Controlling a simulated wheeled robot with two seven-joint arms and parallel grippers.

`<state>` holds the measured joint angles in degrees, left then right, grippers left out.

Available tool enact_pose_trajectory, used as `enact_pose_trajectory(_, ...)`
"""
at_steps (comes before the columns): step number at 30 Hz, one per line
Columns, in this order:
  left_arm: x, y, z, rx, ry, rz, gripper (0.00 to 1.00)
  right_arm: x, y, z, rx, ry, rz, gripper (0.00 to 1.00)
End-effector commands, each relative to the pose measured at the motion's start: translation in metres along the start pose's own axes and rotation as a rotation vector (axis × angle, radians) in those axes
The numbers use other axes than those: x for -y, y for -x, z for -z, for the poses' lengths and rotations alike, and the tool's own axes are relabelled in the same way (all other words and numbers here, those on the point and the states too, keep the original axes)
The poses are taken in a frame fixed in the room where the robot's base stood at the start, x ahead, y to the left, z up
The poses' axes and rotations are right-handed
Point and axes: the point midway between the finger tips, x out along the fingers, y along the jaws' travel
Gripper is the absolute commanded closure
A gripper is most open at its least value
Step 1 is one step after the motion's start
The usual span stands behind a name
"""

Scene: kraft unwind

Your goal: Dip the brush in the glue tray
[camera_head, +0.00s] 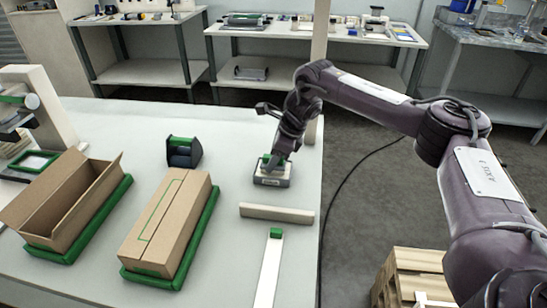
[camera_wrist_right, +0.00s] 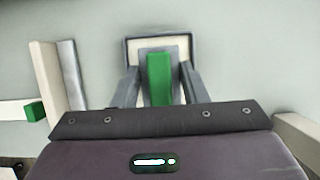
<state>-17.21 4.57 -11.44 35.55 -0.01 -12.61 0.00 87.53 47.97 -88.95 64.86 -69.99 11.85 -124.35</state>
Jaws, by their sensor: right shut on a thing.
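The glue tray (camera_head: 272,181) is a small grey tray with pale contents on the white table, near its right edge. In the right wrist view the tray (camera_wrist_right: 128,46) lies just beyond my fingers. My right gripper (camera_head: 273,163) points down over the tray. It is shut on the green handle of the brush (camera_wrist_right: 159,78). The bristles are hidden, so I cannot tell whether they touch the glue. My left gripper is in neither view.
A pale bar (camera_head: 277,213) and a strip with a green end (camera_head: 267,270) lie in front of the tray. A closed carton (camera_head: 165,222) and an open carton (camera_head: 62,200) stand to the left. A green-handled dispenser (camera_head: 184,152) stands behind them.

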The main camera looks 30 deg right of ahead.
Motion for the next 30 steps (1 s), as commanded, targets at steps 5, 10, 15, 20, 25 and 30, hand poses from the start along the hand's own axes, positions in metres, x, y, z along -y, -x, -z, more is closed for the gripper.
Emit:
enact_pose_trajectory(5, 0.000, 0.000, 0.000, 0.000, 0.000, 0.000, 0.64, -0.002, -0.003, 0.003, -0.007, 0.000, -0.006, 0.79)
enact_pose_trajectory(10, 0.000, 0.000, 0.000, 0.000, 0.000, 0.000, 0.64, -0.002, -0.004, 0.003, -0.008, -0.001, -0.007, 0.79)
enact_pose_trajectory(15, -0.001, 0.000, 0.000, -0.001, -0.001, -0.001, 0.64, -0.003, -0.004, 0.003, -0.009, -0.001, -0.008, 0.79)
enact_pose_trajectory(20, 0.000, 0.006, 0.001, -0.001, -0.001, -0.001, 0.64, -0.003, 0.002, 0.001, -0.010, -0.001, -0.008, 0.79)
enact_pose_trajectory(25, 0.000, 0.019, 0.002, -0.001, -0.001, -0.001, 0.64, -0.002, 0.016, -0.006, -0.006, 0.000, -0.005, 0.79)
enact_pose_trajectory(30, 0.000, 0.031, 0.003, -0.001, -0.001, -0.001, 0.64, -0.001, 0.030, -0.012, -0.004, 0.000, -0.003, 0.79)
